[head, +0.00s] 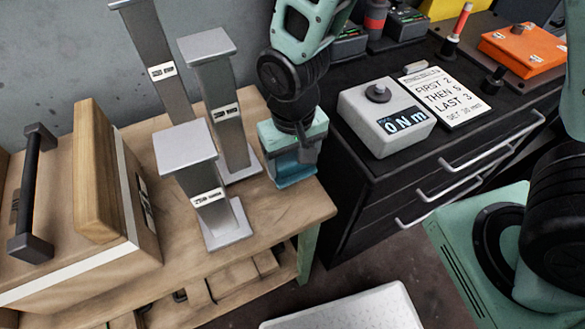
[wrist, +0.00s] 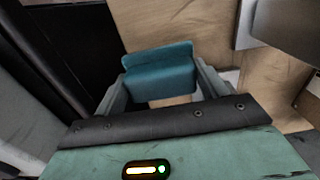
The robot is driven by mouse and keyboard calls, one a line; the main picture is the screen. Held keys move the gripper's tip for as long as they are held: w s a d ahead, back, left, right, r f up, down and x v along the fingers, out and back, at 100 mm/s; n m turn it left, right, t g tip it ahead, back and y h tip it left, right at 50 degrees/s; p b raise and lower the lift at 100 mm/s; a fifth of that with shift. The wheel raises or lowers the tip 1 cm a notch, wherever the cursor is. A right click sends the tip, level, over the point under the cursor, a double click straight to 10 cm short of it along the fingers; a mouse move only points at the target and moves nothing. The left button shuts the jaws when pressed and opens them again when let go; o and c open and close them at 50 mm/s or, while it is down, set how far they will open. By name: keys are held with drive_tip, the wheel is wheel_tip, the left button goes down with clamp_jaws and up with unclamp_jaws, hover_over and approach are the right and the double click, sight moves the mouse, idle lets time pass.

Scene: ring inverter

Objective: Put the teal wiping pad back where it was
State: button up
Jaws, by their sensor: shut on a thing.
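The teal wiping pad (head: 293,167) is at the right edge of the wooden bench, beside the grey metal stands. My gripper (head: 291,150) points down there and is shut on the pad. In the wrist view the pad (wrist: 160,75) sits between the two fingers of my gripper (wrist: 165,90), with wood surface around it. The pad is low over the bench top; I cannot tell whether it touches the wood.
Several grey stands (head: 217,95) with flat tops stand just left of my gripper. A wooden box (head: 85,220) with a black handle is farther left. A black drawer cabinet (head: 400,180) is to the right, carrying a grey device (head: 385,115) and a printed card (head: 445,97).

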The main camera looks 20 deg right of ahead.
sight(293, 171)
drive_tip(key=shift+f, duration=2)
drive_tip(key=shift+f, duration=0.15)
drive_tip(key=o, duration=0.9)
drive_tip(key=shift+o, duration=0.2)
